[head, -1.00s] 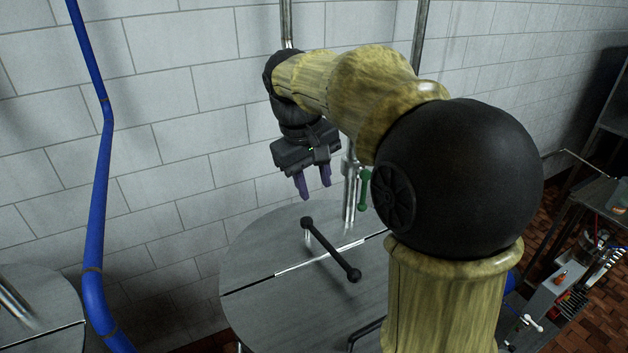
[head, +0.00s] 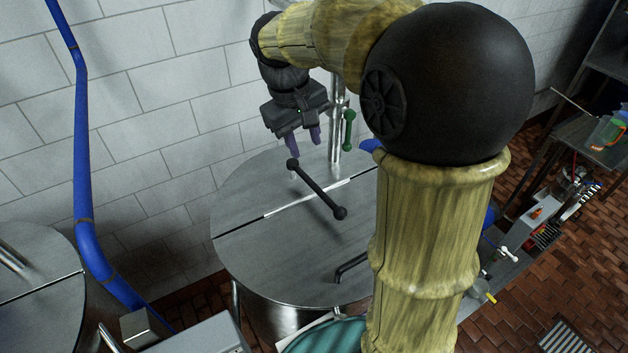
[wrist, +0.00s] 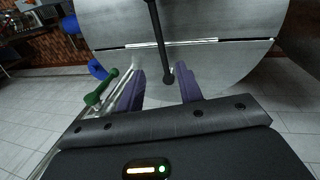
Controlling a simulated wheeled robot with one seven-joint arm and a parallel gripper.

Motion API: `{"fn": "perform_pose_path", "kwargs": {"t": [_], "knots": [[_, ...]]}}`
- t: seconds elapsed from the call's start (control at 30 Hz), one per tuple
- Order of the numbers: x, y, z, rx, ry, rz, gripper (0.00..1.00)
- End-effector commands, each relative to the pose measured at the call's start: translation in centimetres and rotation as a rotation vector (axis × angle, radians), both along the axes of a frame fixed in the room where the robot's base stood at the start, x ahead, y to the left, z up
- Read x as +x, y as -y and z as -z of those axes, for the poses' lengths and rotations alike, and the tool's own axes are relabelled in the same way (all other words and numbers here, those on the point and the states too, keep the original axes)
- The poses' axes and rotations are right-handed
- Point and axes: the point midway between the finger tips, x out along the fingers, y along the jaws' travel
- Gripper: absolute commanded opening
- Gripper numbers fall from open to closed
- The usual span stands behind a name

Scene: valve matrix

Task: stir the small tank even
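The small tank (head: 255,240) is a round steel vessel with a flat, split lid, in the middle of the head view; its lid (wrist: 215,60) fills the top of the wrist view. A black bar with ball ends, the stirring handle (head: 318,189), lies across above the lid. In the wrist view one ball end of the handle (wrist: 168,76) shows between and just beyond my two purple fingers. My gripper (head: 304,146) is open, fingers pointing down, close to the handle's far-left ball end. I cannot tell whether either finger touches it.
A green-handled valve (head: 348,130) on a steel pipe stands just right of my gripper, and shows left of the fingers in the wrist view (wrist: 100,88). A blue pipe (head: 82,150) and another tank (head: 30,270) are at left. A tiled wall is behind.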

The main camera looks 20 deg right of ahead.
Motion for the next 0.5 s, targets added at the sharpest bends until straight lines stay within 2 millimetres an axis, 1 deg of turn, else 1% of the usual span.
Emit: {"fn": "perform_pose_path", "kwargs": {"t": [0.1,0.5], "knots": [[0.0,0.5,2.0,0.000,-0.005,0.001,0.36],[0.4,1.5,9.0,0.000,-0.006,-0.006,0.36]]}}
